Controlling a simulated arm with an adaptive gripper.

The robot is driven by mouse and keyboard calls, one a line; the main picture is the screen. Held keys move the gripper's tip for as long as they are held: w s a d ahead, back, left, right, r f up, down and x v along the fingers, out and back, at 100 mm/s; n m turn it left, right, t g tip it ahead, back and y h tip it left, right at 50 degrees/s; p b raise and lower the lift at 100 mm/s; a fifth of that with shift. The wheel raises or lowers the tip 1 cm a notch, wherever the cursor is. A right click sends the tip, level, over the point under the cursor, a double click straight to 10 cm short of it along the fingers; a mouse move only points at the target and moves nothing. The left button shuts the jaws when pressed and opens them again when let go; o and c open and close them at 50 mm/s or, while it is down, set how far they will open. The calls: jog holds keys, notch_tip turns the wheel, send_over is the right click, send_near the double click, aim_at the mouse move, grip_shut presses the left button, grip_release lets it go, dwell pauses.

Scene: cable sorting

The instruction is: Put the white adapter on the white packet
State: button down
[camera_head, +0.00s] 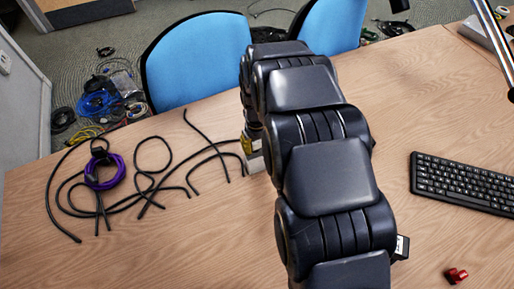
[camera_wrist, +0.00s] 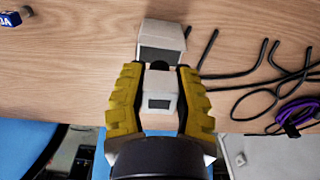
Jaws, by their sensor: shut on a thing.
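My gripper (camera_wrist: 160,72) has yellow fingers, shut on the white adapter (camera_wrist: 159,87), a small white block with a dark rectangular face. The white packet (camera_wrist: 163,33) is a pale flat-sided piece on the table just beyond the fingertips. The adapter overlaps its near edge in the wrist view, and I cannot tell whether they touch. In the head view my gripper (camera_head: 251,142) shows only as a yellow patch beside my arm. A pale piece (camera_head: 254,163) shows just below it, partly hidden by my arm, and the adapter cannot be made out there.
Black cables (camera_head: 150,180) and a coiled purple cable (camera_head: 104,171) lie left of my gripper in the head view. A black keyboard (camera_head: 465,183) and a red item (camera_head: 455,275) lie to the right. Blue chairs (camera_head: 196,62) stand at the table's far edge.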

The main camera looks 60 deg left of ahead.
jog(key=shift+f, duration=1.25)
jog(key=shift+f, duration=0.15)
jog(key=c, duration=0.8)
grip_release()
jog(key=shift+c, duration=0.2)
